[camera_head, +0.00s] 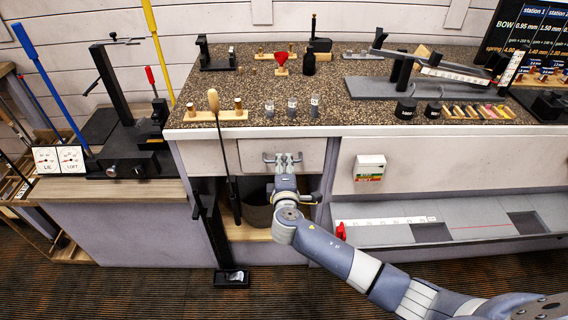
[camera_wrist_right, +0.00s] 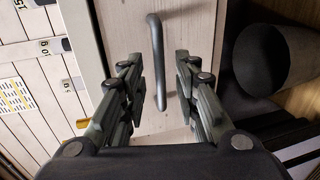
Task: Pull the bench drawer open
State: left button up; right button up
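The bench drawer (camera_head: 313,154) is a pale wood front below the speckled bench top, and it looks closed. Its grey bar handle (camera_wrist_right: 156,62) stands between the parted fingers in the right wrist view. My right gripper (camera_head: 284,158) is at the drawer front in the head view and covers part of the handle. In the right wrist view my right gripper (camera_wrist_right: 160,85) is open, with a finger on each side of the handle and gaps between. My left gripper does not show in either view.
A golf club (camera_head: 224,140) leans upright in front of the bench, just left of the drawer. A dark round bin (camera_head: 259,215) stands in the open shelf below. Vials, blocks and tools stand on the bench top (camera_head: 330,98). A grey tray (camera_head: 470,222) is at the lower right.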

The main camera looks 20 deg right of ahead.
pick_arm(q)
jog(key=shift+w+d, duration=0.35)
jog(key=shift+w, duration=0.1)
pick_arm(e)
jog(key=shift+x, duration=0.85)
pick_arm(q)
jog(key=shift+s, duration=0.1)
pick_arm(e)
grip_shut()
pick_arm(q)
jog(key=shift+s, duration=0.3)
